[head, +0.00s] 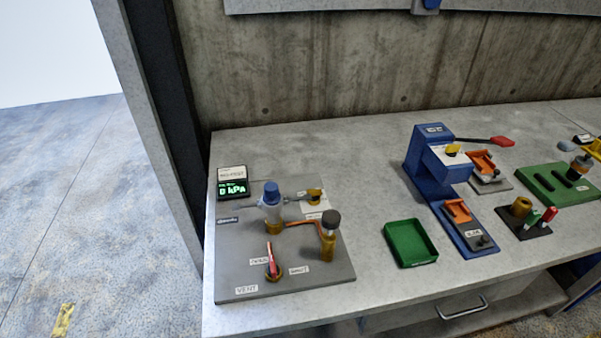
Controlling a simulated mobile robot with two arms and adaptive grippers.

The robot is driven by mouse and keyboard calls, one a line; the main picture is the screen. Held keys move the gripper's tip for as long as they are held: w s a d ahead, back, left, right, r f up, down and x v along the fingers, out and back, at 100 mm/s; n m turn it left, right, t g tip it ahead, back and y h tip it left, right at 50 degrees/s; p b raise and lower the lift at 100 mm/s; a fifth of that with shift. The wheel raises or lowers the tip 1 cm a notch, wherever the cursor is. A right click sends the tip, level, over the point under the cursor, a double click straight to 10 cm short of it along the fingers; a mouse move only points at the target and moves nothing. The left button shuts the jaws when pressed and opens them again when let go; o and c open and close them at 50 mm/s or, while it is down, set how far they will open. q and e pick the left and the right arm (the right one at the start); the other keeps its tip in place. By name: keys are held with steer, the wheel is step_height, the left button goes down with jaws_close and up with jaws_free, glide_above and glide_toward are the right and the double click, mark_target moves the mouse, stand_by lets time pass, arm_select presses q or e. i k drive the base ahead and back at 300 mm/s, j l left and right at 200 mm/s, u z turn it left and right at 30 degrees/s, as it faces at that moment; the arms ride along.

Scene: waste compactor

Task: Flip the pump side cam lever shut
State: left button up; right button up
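A coupling with a blue cap (271,193) and a pale body stands on a brass base on a grey panel (235,262) at the left of the bench. A thin grey-blue lever (244,207) sticks out from its left side, roughly level. A similar lever (296,203) sticks out from its right side toward a yellow-orange part. Both look swung outward, away from the body. I cannot tell from this view which lever is the pump side one. Neither of my grippers is in view.
A display (232,187) reads 0 kPa. A red-handled valve (271,262) and a dark-capped brass post (328,236) stand near the coupling, with an orange hose. A green tray (409,243), a blue press (433,163) and a green rack (560,183) lie right. Bench between is clear.

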mark_target(306, 197)
steer(key=l+u, duration=0.45)
steer(key=k+l+u, duration=0.2)
steer(key=l+u, duration=0.25)
